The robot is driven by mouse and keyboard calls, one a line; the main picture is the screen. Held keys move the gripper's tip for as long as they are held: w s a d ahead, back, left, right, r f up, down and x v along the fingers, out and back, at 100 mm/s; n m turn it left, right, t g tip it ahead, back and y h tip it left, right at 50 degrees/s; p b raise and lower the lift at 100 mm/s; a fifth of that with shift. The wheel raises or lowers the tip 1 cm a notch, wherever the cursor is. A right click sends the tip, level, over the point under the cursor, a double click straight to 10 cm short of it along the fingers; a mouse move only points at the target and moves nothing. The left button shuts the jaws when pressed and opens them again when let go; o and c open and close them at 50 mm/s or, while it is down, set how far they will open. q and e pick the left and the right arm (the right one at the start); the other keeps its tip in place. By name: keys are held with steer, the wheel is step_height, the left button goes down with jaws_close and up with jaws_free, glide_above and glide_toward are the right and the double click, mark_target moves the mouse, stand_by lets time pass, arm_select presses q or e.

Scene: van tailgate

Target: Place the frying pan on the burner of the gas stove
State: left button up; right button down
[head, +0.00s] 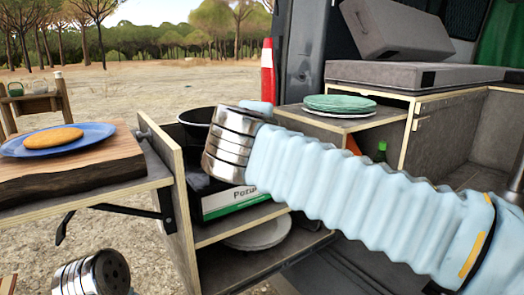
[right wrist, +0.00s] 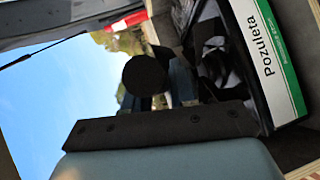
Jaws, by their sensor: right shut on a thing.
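The dark frying pan (head: 194,117) shows in the head view as a black rim at the top of the open cabinet, partly hidden behind my right wrist. My right gripper (right wrist: 163,88) is shut on it; in the right wrist view a round black end, probably the pan's handle, sits at the fingers. The head view hides these fingers behind the wrist's metal rings. Only my left wrist rings show at lower left, with no jaws visible.
A wooden board (head: 85,174) with a blue plate (head: 58,139) stands on the side table at left. Green plates (head: 340,103) lie on the counter behind my right arm. A pale plate (head: 260,236) is on the lower shelf. The cabinet's side panel (head: 168,190) stands close by.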

steer(key=shift+w+d+f+b, duration=0.1)
steer(key=shift+w+f+b, duration=0.1)
steer(key=shift+f, duration=0.7)
steer(key=shift+w+d+f+b, duration=0.1)
steer(key=shift+f+b, duration=0.1)
steer(key=shift+f, duration=0.8)
steer(key=shift+f, duration=0.15)
steer(key=c, duration=0.9)
jaws_free()
steer(key=b+v, duration=0.1)
steer(key=v, duration=1.1)
steer(key=shift+s+r, duration=0.1)
steer(key=shift+r, duration=0.1)
